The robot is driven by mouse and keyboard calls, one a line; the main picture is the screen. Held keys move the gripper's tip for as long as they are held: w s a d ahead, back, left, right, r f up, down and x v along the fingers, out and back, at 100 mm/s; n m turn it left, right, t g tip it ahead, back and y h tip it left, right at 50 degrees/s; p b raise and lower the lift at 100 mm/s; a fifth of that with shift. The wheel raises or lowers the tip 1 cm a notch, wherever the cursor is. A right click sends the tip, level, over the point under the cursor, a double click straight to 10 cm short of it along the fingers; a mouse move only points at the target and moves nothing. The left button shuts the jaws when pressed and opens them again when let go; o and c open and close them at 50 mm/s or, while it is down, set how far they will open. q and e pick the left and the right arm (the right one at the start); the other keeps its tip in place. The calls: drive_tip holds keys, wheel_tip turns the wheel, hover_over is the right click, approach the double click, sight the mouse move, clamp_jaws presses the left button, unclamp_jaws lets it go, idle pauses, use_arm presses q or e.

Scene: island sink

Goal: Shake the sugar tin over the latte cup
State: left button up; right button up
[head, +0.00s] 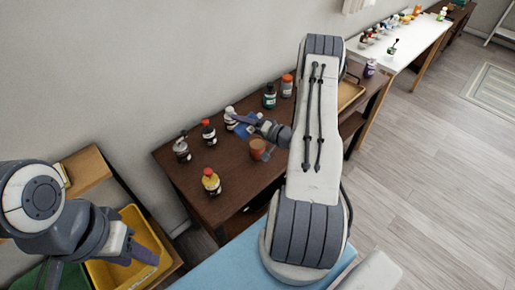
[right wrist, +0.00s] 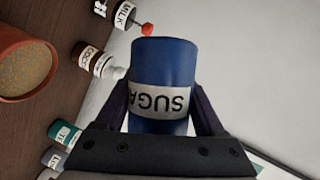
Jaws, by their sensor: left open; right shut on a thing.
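The sugar tin is a blue cylinder with a white label, held between the fingers of my right gripper (head: 240,122). In the right wrist view the tin (right wrist: 165,65) fills the middle, its lettering upside down, with a dark finger on each side. The latte cup (head: 259,150) is terracotta-orange and stands on the brown table, just below the tin in the head view. In the right wrist view the cup (right wrist: 20,45) is at the left edge, with tan contents, apart from the tin. My left gripper (head: 143,253) is open and empty over the yellow bin, away from the table.
The brown table (head: 222,172) carries several bottles and jars: a yellow-red one (head: 211,183), a red-capped dark one (head: 208,133), a grey-topped one (head: 182,149), a teal one (head: 269,97). A yellow bin (head: 103,274) is at lower left. My right arm hides part of the table.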

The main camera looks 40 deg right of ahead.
wheel_tip(320, 180, up, 2)
drive_tip(key=shift+a+n+g+h+p, duration=0.1)
drive_tip(key=shift+n+g+h+p, duration=0.5)
drive_tip(key=shift+n, duration=0.6)
drive_tip(key=shift+r+n+h+p, duration=0.35)
drive_tip(key=shift+n+h, duration=0.15)
drive_tip(key=shift+n, duration=0.5)
drive_tip(key=shift+r+n+h, duration=0.35)
drive_tip(key=shift+n+h, duration=0.35)
drive_tip(key=shift+n, duration=0.3)
drive_tip(key=n+b, duration=0.1)
drive_tip(key=r+n+h+b, duration=0.1)
drive_tip(key=shift+n+g+h, duration=0.3)
use_arm(q)
drive_tip(key=shift+r, duration=0.25)
use_arm(e)
drive_tip(key=shift+r, duration=0.3)
